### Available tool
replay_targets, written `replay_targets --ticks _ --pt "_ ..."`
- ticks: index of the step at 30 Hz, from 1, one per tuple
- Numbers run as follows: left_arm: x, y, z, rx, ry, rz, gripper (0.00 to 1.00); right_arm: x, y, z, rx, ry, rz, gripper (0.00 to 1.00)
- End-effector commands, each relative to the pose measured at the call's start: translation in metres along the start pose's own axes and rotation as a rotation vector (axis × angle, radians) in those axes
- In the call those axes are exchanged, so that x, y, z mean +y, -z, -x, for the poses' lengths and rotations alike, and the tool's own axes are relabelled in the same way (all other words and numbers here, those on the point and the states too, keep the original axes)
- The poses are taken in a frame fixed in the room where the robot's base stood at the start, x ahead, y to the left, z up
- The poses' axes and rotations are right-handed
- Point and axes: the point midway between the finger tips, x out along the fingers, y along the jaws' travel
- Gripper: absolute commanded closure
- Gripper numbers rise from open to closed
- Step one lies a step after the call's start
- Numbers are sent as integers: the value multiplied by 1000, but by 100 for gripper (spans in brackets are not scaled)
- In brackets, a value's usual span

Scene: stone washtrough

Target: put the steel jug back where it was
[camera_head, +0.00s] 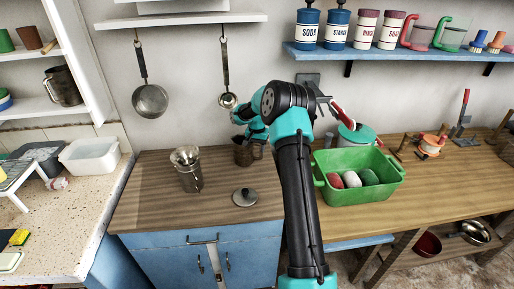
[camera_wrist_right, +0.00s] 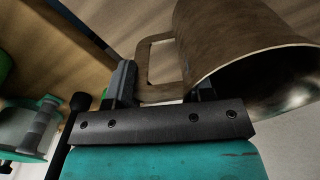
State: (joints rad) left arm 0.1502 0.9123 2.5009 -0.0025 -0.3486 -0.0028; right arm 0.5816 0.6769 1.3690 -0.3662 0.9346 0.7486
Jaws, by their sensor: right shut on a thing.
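The steel jug (camera_head: 243,156), brownish where it mirrors the wood, is at the back of the wooden counter (camera_head: 150,215). In the right wrist view the jug (camera_wrist_right: 225,40) fills the upper right, its mouth facing right and its handle (camera_wrist_right: 143,62) reaching in between the jaws. My right gripper (camera_head: 256,140) is shut on the handle; it also shows in the right wrist view (camera_wrist_right: 160,92). My right arm hides part of the counter's right end. I cannot tell whether the jug touches the counter. My left gripper is not in view.
A tall metal pot (camera_head: 188,172) stands left of the jug, and a round lid (camera_head: 244,197) lies in front. A green basin (camera_head: 358,192) stands to the right. A ladle (camera_head: 227,98) and strainer (camera_head: 149,100) hang behind. A dark metal pitcher (camera_head: 63,87) is on the left shelf.

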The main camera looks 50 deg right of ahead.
Motion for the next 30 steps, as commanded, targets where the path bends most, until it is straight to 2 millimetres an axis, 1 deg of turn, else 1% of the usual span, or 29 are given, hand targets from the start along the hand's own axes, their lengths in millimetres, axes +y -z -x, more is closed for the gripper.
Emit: replay_targets --ticks 5,6,14,23,26,30 --pt "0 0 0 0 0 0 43 0 0 -2 0 0 0 100" --pt "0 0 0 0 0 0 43 0 0 -3 -1 -1 0 51" --pt "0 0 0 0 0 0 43 0 0 -2 0 0 0 27" --pt "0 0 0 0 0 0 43 0 0 -1 0 0 0 27" --pt "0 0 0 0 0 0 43 0 0 5 1 1 0 27" --pt "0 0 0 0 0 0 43 0 1 21 3 2 -1 27"
